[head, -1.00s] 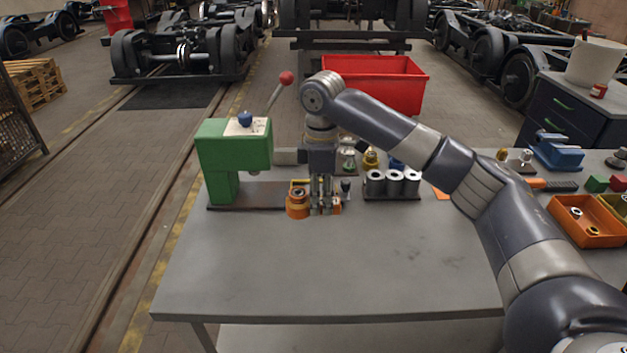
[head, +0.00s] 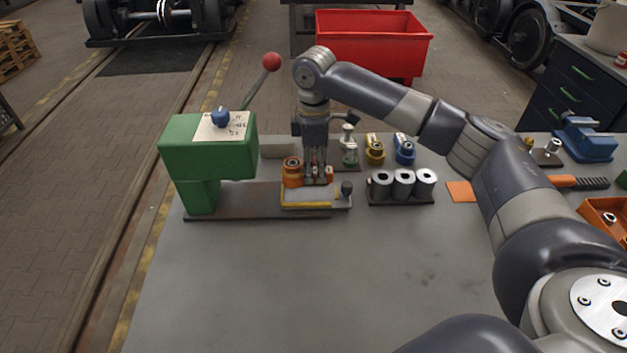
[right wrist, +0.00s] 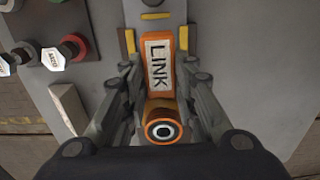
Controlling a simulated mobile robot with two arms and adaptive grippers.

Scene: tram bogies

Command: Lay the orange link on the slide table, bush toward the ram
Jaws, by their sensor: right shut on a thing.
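The orange link (head: 292,173) is held by my right gripper (head: 317,182) at the slide table (head: 318,200), a grey plate with yellow strips. In the head view its round bush end is at the left, on the side of the green press (head: 208,160). The press head hides the ram. In the right wrist view the link (right wrist: 158,62) shows its LINK label between my right fingers, with the bush (right wrist: 163,129) at the near end. Yellow strips flank its far end. I cannot tell whether the link touches the table. My left gripper is out of view.
Grey cylinders (head: 403,184) stand in a rack to the right. Yellow (head: 375,150) and blue (head: 404,148) parts stand behind them. The press lever with its red knob (head: 271,62) rises behind the press. The front of the workbench (head: 320,280) is clear.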

